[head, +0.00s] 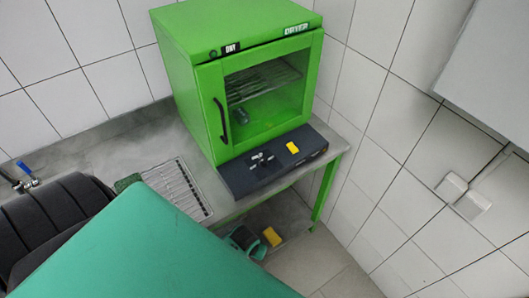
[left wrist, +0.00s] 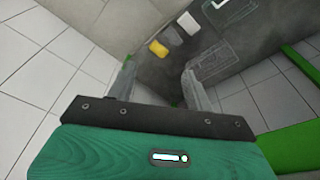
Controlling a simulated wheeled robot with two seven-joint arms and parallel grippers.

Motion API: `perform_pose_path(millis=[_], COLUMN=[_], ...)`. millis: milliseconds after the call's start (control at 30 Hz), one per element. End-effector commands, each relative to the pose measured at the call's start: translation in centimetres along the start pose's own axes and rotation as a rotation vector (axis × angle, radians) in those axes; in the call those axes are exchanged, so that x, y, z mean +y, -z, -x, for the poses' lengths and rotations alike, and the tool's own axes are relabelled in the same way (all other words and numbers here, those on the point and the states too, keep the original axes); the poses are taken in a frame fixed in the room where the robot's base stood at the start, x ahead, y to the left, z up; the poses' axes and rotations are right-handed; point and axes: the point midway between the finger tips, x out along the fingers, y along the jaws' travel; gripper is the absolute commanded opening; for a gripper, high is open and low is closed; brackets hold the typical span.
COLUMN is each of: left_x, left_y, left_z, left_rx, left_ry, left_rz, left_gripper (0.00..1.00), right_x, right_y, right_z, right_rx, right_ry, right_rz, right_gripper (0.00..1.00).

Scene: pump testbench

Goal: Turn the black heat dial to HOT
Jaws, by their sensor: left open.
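A green dryer (head: 205,95) stands on the bench, with a dark control panel (head: 240,180) along the foot of its front. The panel carries pale marks and a yellow patch (head: 292,147). I cannot make out the black heat dial or its setting for sure. In the left wrist view my left gripper (left wrist: 160,80) is open, with nothing between its two grey fingers. Beyond the fingertips is a dark grey surface (left wrist: 240,70) with a yellow block and pale outlines. In the head view a large teal part of mine covers the lower left. My right gripper does not show.
The dryer door is shut, with a black handle (head: 221,120). A rack (head: 178,186) lies on the bench left of the panel. A yellow block (head: 272,237) and a teal-and-black shape are low under the bench. Tiled walls close in behind and at right.

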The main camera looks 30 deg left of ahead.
Motion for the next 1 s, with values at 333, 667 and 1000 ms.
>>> perform_pose_path(millis=[333, 667, 1000], left_x=[-1.8, -3.7, -5.0], left_y=[12.3, 22.5, 30.4], left_z=[10.0, 20.4, 27.0], left_rx=[-0.001, -0.014, -0.065], left_ry=[0.058, 0.109, 0.186], left_rz=[0.645, 1.411, 2.13], left_gripper=[0.52, 0.52, 0.52], right_x=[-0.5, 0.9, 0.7], right_y=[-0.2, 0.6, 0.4], right_z=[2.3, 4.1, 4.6], right_rx=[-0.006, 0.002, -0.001], right_ry=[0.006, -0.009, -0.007], right_rz=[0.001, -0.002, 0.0], right_gripper=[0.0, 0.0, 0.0])
